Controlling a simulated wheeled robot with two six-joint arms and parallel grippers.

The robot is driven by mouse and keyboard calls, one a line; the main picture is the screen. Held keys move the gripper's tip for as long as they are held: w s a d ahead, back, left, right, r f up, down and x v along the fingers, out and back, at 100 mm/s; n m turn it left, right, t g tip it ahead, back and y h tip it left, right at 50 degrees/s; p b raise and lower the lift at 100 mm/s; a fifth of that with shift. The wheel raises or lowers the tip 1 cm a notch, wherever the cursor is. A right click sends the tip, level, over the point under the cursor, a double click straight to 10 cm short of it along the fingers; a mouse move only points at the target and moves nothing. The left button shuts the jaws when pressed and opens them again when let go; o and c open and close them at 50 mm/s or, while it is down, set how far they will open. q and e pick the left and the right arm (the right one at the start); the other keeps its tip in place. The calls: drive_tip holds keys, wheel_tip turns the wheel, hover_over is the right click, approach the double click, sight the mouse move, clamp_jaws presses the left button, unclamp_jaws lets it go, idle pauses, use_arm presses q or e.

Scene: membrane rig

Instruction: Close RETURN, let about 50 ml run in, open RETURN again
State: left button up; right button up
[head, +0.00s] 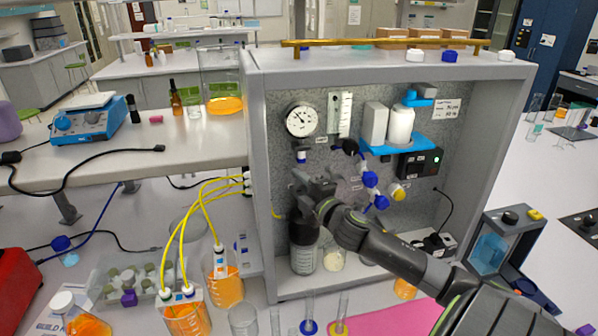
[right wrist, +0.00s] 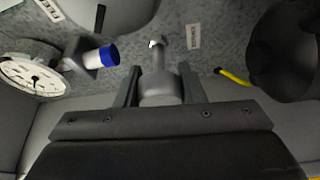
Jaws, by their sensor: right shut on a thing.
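The membrane rig is an open grey cabinet (head: 515,120) with a speckled back panel. My right gripper (head: 314,188) reaches in at the panel's lower left. In the right wrist view its two dark fingers (right wrist: 160,88) are closed on the sides of a grey rounded knob (right wrist: 160,82) with a metal stem. A small label (right wrist: 193,38) sits beside it, too blurred to read surely as RETURN. In the head view the gripper hides the knob. A dark-topped clear vessel (head: 304,260) stands below the gripper. My left gripper is not in view.
A pressure gauge (head: 302,119) and a blue-ended knob (head: 301,157) are above the gripper. Blue knobs (head: 370,179) and a yellow knob (head: 398,191) are to its right. Yellow tubes (head: 182,235) run to beakers of orange liquid (head: 228,290) at left.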

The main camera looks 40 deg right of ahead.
drive_tip(key=n, duration=0.2)
drive_tip(key=shift+n+g+p, duration=0.3)
drive_tip(key=shift+g+p, duration=0.1)
drive_tip(key=n+g, duration=0.1)
drive_tip(key=n, duration=0.1)
drive_tip(key=n+g, duration=0.1)
drive_tip(key=n, duration=0.1)
drive_tip(key=shift+f+n+h, duration=0.15)
drive_tip(key=shift+n+h, duration=0.15)
drive_tip(key=n+g+h, duration=0.1)
drive_tip(key=n, duration=0.2)
drive_tip(key=shift+f+g, duration=0.1)
drive_tip(key=shift+g, duration=0.3)
drive_tip(key=shift+s+d+f+n+g+h, duration=0.1)
drive_tip(key=shift+n+g+h, duration=0.35)
drive_tip(key=shift+n, duration=0.45)
drive_tip(key=shift+d+n+g+h, duration=0.1)
drive_tip(key=shift+n+g+h, duration=0.15)
drive_tip(key=shift+n+h, duration=0.5)
drive_tip(key=shift+n, duration=0.25)
drive_tip(key=o, duration=1)
